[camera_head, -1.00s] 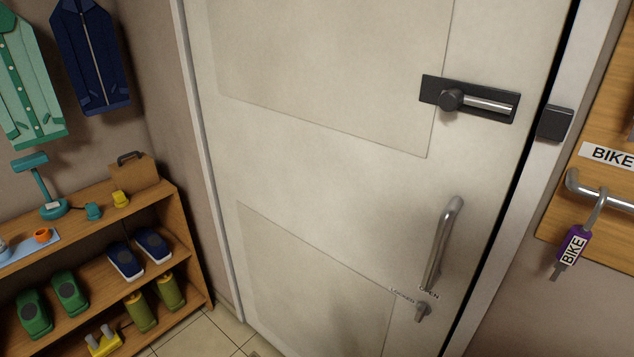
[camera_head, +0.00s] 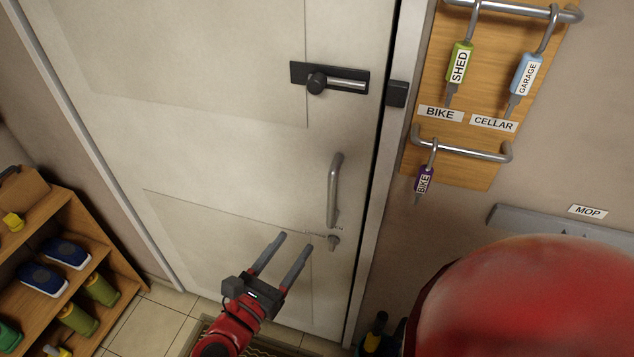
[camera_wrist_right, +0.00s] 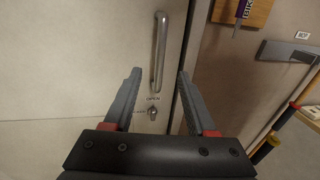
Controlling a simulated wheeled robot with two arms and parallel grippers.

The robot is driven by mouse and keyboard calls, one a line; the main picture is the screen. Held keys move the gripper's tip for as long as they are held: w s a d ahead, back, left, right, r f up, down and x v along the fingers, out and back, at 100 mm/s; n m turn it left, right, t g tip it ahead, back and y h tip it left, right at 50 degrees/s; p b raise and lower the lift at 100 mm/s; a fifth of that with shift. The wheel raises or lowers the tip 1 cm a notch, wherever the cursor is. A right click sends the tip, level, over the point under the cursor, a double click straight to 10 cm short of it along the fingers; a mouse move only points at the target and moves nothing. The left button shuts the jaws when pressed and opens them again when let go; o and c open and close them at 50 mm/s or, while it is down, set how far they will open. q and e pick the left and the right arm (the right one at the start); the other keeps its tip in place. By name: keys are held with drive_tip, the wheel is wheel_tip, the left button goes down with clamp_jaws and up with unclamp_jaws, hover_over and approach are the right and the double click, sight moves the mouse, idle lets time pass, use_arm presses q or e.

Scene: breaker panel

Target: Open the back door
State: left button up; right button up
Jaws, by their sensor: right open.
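The white back door (camera_head: 230,130) fills the middle of the head view and looks shut in its frame. A black slide bolt (camera_head: 330,78) sits high on it; its bar stops short of the black keeper (camera_head: 396,93) on the frame. Below are an upright metal pull handle (camera_head: 335,190) and a small turn latch (camera_head: 333,242). My right gripper (camera_head: 295,241) is open and empty, left of the latch in the picture. In the right wrist view the handle (camera_wrist_right: 159,50) and latch (camera_wrist_right: 152,112) show between its fingers, with no contact visible. My left gripper is out of view.
A key board (camera_head: 480,95) with labelled keys hangs right of the door frame. A grey rail (camera_head: 550,222) with a MOP label is lower right. A wooden shoe shelf (camera_head: 75,230) stands at left. A mat (camera_head: 250,342) lies on the floor below my gripper.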

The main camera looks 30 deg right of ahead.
sight(330, 195)
drive_tip(key=p+x, duration=0.5)
drive_tip(key=x, duration=1)
drive_tip(key=shift+d+r, duration=0.1)
drive_tip(key=shift+d, duration=0.1)
drive_tip(key=shift+p+x, duration=0.4)
drive_tip(key=shift+x, duration=0.45)
drive_tip(key=shift+a, duration=0.1)
clamp_jaws()
